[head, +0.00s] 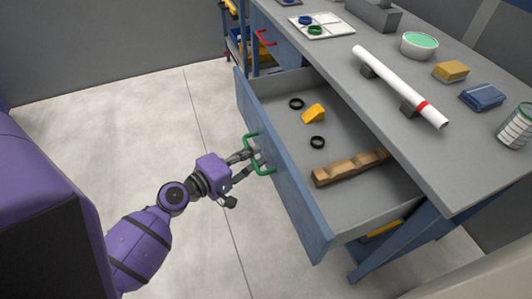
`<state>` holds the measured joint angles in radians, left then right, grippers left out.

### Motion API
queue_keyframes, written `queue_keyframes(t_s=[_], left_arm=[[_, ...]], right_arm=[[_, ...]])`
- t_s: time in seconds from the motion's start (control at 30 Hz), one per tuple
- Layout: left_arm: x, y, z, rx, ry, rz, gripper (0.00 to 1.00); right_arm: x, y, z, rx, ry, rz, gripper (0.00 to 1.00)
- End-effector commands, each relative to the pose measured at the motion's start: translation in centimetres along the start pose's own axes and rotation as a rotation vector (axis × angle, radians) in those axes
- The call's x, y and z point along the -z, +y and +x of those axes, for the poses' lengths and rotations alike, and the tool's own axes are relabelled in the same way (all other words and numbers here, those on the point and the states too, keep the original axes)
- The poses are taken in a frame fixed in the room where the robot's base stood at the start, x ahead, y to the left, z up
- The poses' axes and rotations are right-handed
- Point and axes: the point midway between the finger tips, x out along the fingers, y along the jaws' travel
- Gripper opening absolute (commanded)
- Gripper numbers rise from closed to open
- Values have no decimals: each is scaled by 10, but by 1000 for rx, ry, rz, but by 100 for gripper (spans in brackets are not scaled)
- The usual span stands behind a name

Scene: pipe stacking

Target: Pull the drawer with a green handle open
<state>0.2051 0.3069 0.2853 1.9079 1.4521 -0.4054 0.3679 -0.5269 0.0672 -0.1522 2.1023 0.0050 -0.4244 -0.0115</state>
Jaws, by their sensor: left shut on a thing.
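The blue drawer (290,195) under the workbench is pulled well out, and its grey inside shows. Its green handle (262,171) is on the front face. My left gripper (254,158) is at the handle, with its fingers shut on it; the exact contact is small in the picture. Inside the drawer lie two black rings (317,142), a yellow block (313,113) and a notched wooden piece (348,168). My right gripper does not show.
A red handle (265,38) is further back. The floor left of the drawer is clear.

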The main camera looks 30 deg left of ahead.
Motion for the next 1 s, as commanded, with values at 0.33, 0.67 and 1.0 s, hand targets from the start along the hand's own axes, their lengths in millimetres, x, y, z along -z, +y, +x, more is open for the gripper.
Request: queue_keyframes(t_s=[0.33, 0.67, 1.0], left_arm=[[5, -1, -12, -2, -1, 6, 0], [5, -1, -11, -2, 0, 5, 20], [5, -2, -12, -1, 0, 1, 29]], right_arm=[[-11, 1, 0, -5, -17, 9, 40], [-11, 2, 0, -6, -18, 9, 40], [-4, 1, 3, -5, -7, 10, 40]])
